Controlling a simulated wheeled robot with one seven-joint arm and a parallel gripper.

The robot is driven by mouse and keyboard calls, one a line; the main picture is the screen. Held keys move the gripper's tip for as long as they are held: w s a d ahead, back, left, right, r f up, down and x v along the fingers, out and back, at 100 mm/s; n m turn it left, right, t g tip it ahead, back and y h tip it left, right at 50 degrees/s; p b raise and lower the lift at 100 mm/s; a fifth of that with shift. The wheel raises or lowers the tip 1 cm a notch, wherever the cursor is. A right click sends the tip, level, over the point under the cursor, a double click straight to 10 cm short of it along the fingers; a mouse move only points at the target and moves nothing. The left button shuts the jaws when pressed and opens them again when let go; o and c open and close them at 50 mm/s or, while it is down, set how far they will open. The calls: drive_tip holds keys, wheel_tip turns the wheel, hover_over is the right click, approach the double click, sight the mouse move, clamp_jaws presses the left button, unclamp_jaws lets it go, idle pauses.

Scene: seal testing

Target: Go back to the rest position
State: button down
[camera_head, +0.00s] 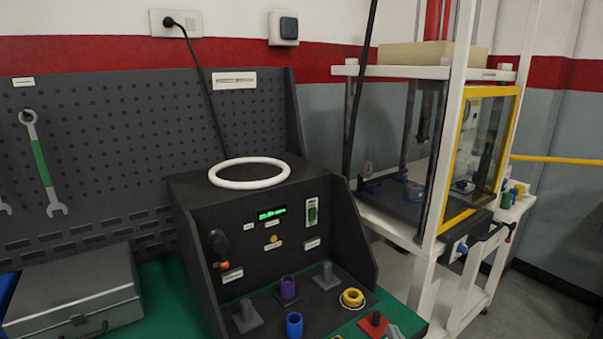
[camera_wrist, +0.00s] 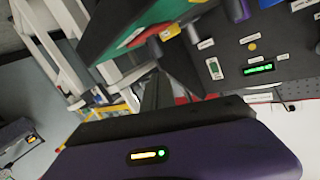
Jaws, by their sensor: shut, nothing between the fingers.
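My gripper (camera_wrist: 158,88) shows in the wrist view as dark narrow fingers beyond the wide purple-black hand, which has a small lit display. The fingers are shut with nothing between them, apart from the bench objects. The gripper and arm do not show in the head view. The dark test console (camera_head: 256,237) stands on the green bench, with a white ring (camera_head: 249,173) lying on its top. The wrist view sees the console panel (camera_wrist: 246,50) turned upside down.
A grey metal case (camera_head: 75,295) lies at left. A white-framed machine with a yellow-edged door (camera_head: 482,150) stands at right. A wrench (camera_head: 40,160) hangs on the pegboard.

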drive_tip(key=s+r+n+b, duration=0.1)
drive_tip(key=s, duration=2.3)
drive_tip(key=s+a+r+n+g+b, duration=0.1)
drive_tip(key=s+b, duration=0.1)
drive_tip(key=s, duration=2.2)
drive_tip(key=shift+n+h, duration=0.3)
drive_tip(key=shift+h, duration=0.1)
